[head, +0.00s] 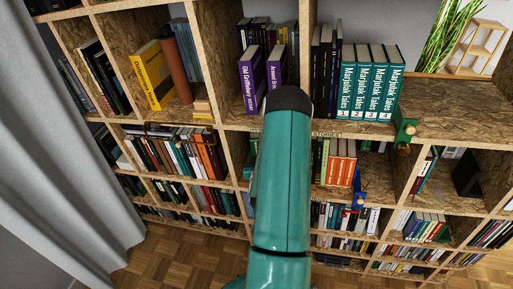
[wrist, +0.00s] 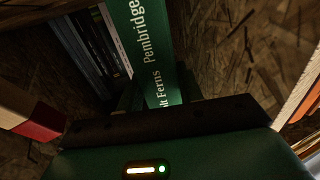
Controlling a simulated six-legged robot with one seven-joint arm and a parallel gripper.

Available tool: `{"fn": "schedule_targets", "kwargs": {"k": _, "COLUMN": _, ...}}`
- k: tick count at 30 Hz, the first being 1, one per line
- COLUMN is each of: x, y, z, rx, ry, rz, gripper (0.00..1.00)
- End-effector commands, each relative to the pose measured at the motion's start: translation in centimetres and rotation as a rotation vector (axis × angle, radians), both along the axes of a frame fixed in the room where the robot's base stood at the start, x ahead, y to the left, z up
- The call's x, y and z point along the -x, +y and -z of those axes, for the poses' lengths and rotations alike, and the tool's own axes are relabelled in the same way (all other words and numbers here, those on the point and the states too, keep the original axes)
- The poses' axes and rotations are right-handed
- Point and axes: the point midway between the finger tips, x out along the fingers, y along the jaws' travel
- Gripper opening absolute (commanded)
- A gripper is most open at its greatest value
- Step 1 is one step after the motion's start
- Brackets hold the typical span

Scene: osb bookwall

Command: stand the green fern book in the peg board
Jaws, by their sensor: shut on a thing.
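The green fern book (wrist: 150,45) shows in the wrist view, its spine lettered with "Pembridge" and part of "Ferns" in white. My gripper (wrist: 160,98) is shut on this book near its lower end, and the book reaches up out of the top of the picture. The book's far end is cut off there. In the head view my teal arm covers the middle of the bookwall and hides the gripper and the held book. I cannot make out the peg board in either view.
The OSB bookwall (head: 222,75) has full compartments around my arm. Purple books (head: 251,80) and teal Marjolek Tales volumes (head: 367,85) flank it. A green clamp-like piece (head: 404,132) sits on a shelf edge at right. A bare shelf stretch (head: 455,110) lies beyond. A red-and-cream book (wrist: 30,115) is close at left.

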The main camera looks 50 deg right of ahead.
Motion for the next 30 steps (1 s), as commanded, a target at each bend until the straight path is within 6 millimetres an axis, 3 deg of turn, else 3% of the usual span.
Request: {"fn": "schedule_targets", "kwargs": {"k": 30, "x": 2.0, "y": 2.4, "z": -0.2, "rx": 0.002, "ry": -0.002, "rz": 0.001, "gripper": 0.03}}
